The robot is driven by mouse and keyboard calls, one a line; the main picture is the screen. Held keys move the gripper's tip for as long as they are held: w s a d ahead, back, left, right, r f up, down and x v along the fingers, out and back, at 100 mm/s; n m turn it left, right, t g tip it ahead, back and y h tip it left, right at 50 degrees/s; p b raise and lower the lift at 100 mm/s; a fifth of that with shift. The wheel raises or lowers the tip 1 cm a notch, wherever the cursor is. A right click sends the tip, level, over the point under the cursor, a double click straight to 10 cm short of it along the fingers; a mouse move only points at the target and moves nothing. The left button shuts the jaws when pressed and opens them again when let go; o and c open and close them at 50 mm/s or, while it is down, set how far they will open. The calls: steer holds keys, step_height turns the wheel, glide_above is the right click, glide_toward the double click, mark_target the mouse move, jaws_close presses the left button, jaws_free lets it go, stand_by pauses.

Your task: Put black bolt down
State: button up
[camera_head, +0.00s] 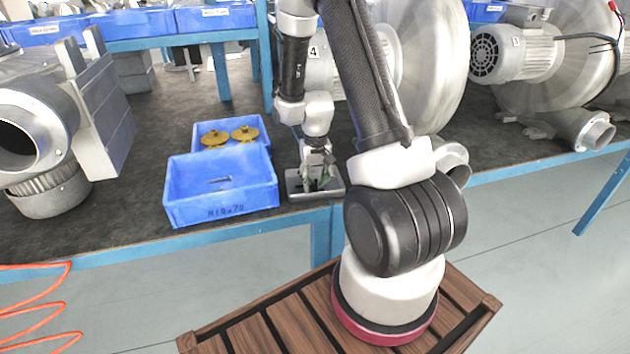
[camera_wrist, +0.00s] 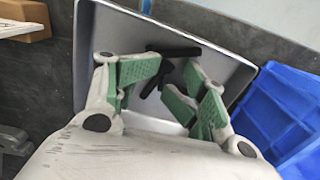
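A small grey metal tray (camera_head: 297,186) sits at the bench's front edge, right of the blue bins. My gripper (camera_head: 321,181) points down into it. In the wrist view, my gripper (camera_wrist: 175,78) has two green-padded fingers with a gap between their tips. A black bolt (camera_wrist: 174,50) lies in the tray (camera_wrist: 110,35), just past the fingertips. Another black bolt-like piece (camera_wrist: 155,80) shows at an angle between the fingers, partly hidden by them. I cannot tell whether the two pieces touch.
A blue bin (camera_head: 220,196) marked M10x70 holds a small dark piece. Behind it, another blue bin (camera_head: 203,130) holds two brass-coloured parts. A grey blower housing stands left, more blowers to the right.

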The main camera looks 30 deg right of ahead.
steer(key=shift+w+r, duration=0.1)
steer(key=shift+r, duration=0.1)
steer(key=shift+r, duration=0.35)
step_height(320, 180, up, 12)
step_height(320, 180, up, 10)
steer(key=n+t, duration=0.1)
glide_above(315, 186)
steer(key=s+a, duration=0.2)
steer(key=s, duration=0.3)
steer(key=s+a+r+n+t, duration=0.1)
steer(key=s+r, duration=0.3)
steer(key=s, duration=0.4)
steer(key=s+a+r+n+t, duration=0.1)
steer(key=s+a+r+t, duration=0.1)
steer(key=s+r, duration=0.3)
steer(key=s+a, duration=0.1)
steer(key=s, duration=0.2)
steer(key=shift+s+r+n, duration=0.3)
steer(key=shift+n, duration=0.1)
